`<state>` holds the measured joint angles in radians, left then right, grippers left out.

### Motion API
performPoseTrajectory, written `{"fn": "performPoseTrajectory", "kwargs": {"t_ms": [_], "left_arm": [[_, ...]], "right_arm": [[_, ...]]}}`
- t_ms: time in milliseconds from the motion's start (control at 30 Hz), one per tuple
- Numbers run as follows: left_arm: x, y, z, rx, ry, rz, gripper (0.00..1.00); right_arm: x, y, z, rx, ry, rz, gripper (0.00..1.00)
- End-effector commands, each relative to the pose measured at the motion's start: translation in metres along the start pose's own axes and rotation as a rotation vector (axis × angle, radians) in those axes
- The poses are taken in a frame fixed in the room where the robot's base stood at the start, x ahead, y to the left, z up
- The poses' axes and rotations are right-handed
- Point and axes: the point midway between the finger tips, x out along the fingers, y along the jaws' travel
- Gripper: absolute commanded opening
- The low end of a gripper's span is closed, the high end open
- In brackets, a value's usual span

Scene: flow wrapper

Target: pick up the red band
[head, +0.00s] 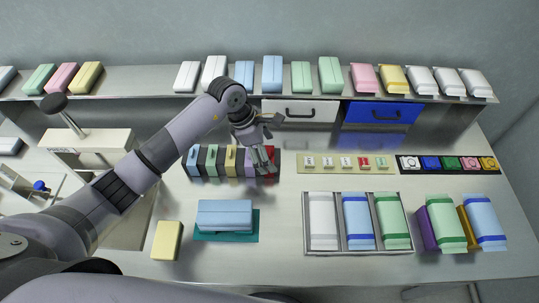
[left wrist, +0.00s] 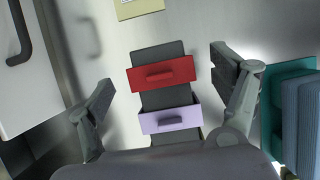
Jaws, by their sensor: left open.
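The red band (left wrist: 162,73) is a red piece with a small raised grip, seated across a dark grey rack (left wrist: 160,50) in the left wrist view. In the head view the red band (head: 271,151) is at the right end of the row and partly hidden by my gripper. My left gripper (head: 267,140) is open and empty above the right end of the rack. In the left wrist view its fingers (left wrist: 162,68) stand apart on either side of the red band, with no clear contact. My right gripper is not in view.
A lilac band (left wrist: 170,119) sits beside the red one, with several other coloured bands further left. A blue pack on a teal mat (head: 226,237) lies in front. A three-part tray (head: 308,249) stands to the right. Drawers (head: 300,110) are behind.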

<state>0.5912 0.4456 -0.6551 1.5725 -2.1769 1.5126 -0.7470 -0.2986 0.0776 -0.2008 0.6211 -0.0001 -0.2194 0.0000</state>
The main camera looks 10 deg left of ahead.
Motion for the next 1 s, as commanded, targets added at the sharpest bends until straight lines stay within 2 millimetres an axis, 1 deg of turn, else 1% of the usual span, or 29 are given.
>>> {"fn": "performPoseTrajectory", "kwargs": {"t_ms": [167,633,1000], "left_arm": [[0.0004,0.0003,-0.0002,0.001,0.0,0.001,0.85],[-0.0002,0.0004,-0.0001,0.0,0.0,0.001,0.54],[-0.0009,0.0005,0.0002,0.001,0.0,0.001,0.53]], "right_arm": [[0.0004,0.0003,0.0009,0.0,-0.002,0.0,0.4],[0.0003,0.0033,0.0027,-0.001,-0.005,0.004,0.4],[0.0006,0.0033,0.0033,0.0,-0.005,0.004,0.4]]}}
